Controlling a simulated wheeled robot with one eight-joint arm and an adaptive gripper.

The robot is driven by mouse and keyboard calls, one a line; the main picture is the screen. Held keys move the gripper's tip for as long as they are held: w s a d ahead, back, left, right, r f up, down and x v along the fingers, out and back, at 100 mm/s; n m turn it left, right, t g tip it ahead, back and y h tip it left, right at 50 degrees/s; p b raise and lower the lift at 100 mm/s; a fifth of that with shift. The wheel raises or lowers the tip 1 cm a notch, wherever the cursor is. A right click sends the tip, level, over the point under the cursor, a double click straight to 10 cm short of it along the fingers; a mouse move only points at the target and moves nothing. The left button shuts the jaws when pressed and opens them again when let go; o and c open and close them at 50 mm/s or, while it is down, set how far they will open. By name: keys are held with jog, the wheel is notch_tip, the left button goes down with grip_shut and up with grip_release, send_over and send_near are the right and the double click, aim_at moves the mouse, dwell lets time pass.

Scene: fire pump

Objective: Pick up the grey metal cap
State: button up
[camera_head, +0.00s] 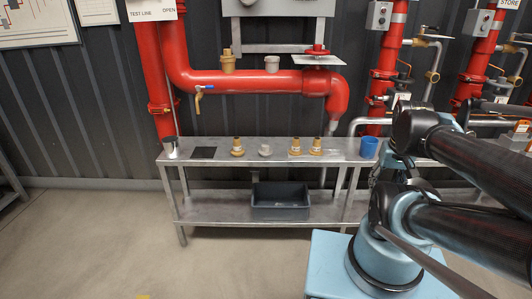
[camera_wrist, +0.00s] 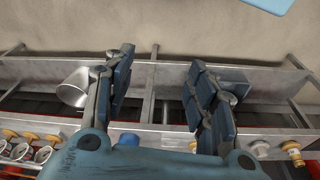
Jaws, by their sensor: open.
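The grey metal cap (camera_head: 265,150) stands on the steel bench top (camera_head: 340,152), between one brass fitting (camera_head: 237,148) on its left and two brass fittings (camera_head: 305,147) on its right. A small grey piece that looks like this cap (camera_wrist: 258,148) shows low on the right in the wrist view, outside the fingers. My gripper (camera_wrist: 160,62) is open and empty, its two fingers wide apart above the bench. In the head view my arm comes in from the right, and my fingers cannot be made out there.
A blue cup (camera_head: 369,147) stands right of the brass fittings. A dark plate (camera_head: 202,152) lies at the bench's left. A grey bin (camera_head: 280,212) sits on the lower shelf. Floor at left is clear.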

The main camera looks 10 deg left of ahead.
jog(key=o, duration=0.3)
jog(key=w+a+r+n, duration=0.1)
jog(key=w+a, duration=0.1)
jog(key=w, duration=0.1)
jog(key=w+a+r+n, duration=0.1)
jog(key=w+a+r, duration=0.1)
jog(key=w, duration=0.1)
jog(key=w+a+r+n+y, duration=0.1)
jog(key=w+a+r, duration=0.1)
jog(key=w+a, duration=0.1)
jog(key=shift+w+t, duration=0.35)
jog(key=shift+t, duration=0.05)
jog(key=n+y, duration=0.4)
jog(key=n, duration=0.4)
send_over(267, 146)
jog(key=s+d, duration=0.3)
jog(key=d, duration=0.3)
jog(key=f, duration=0.1)
jog(key=x, duration=1.1)
jog(key=shift+s+a, duration=0.1)
jog(key=shift+s+x, duration=0.15)
jog(key=shift+x, duration=1.3)
jog(key=shift+s+x, duration=0.1)
jog(key=shift+x, duration=1.35)
jog(key=shift+f, duration=0.15)
jog(key=c, duration=1.2)
